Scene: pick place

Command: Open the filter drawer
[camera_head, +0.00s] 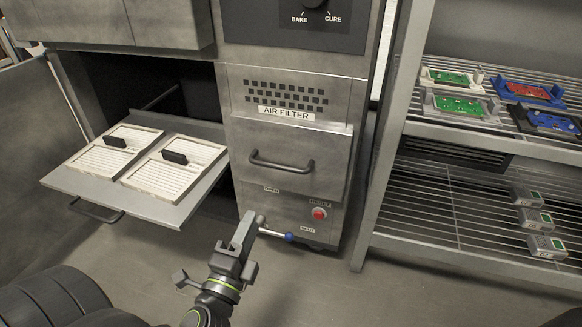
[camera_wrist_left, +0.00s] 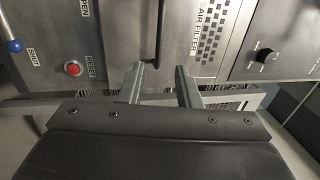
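The filter drawer front (camera_head: 285,148) is a grey metal panel under a vent with the label AIR FILTER, and it looks closed. Its bar handle (camera_head: 281,163) runs across the panel; it also shows in the left wrist view (camera_wrist_left: 160,32). My left gripper (camera_head: 242,232) is in front of the cabinet, lower than the handle in the head view. In the left wrist view its two fingers (camera_wrist_left: 160,70) stand apart with nothing between them, and the handle lies ahead, in line with the gap. My right gripper is not in view.
A lever with a blue knob (camera_head: 289,237) points towards the SHUT label, near a red RESET button (camera_head: 319,213). A pulled-out tray (camera_head: 155,205) with two white slatted panels juts out left. A wire rack (camera_head: 440,215) with circuit boards and small boxes stands right.

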